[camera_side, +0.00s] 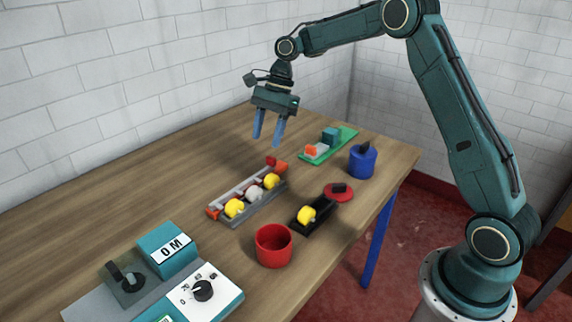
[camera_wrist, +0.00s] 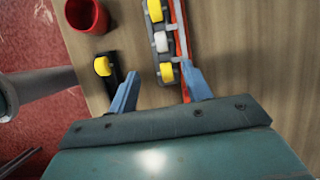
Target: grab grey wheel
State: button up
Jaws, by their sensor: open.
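The grey wheel (camera_side: 253,194) sits in the middle of a grey rack (camera_side: 262,209), between two yellow wheels (camera_side: 234,207). The wheel also shows in the wrist view (camera_wrist: 161,42), upright in the rack between the yellow ones. My gripper (camera_side: 268,143) hangs above the table, behind and above the rack in the side view, with blue fingers spread apart and nothing between them. In the wrist view its fingertips (camera_wrist: 159,76) point toward the rack, with the lower yellow wheel near the right fingertip. The gripper is apart from the grey wheel.
A black holder (camera_side: 316,216) with a yellow wheel stands beside the rack. A red cup (camera_side: 273,246), a red lid (camera_side: 339,192), a blue pot (camera_side: 362,161) and a green tray (camera_side: 343,141) are near. Control boxes (camera_side: 168,249) stand at the front left. The table's left back is clear.

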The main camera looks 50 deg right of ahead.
jog(key=shift+w+f, duration=0.1)
jog(key=shift+f, duration=0.15)
jog(key=shift+f, duration=0.1)
send_over(254, 188)
jog(key=d, duration=0.3)
notch_tip(254, 188, down, 8)
jog(key=shift+a, duration=0.2)
jog(key=shift+x, duration=2.45)
jog(key=shift+w+a, duration=0.1)
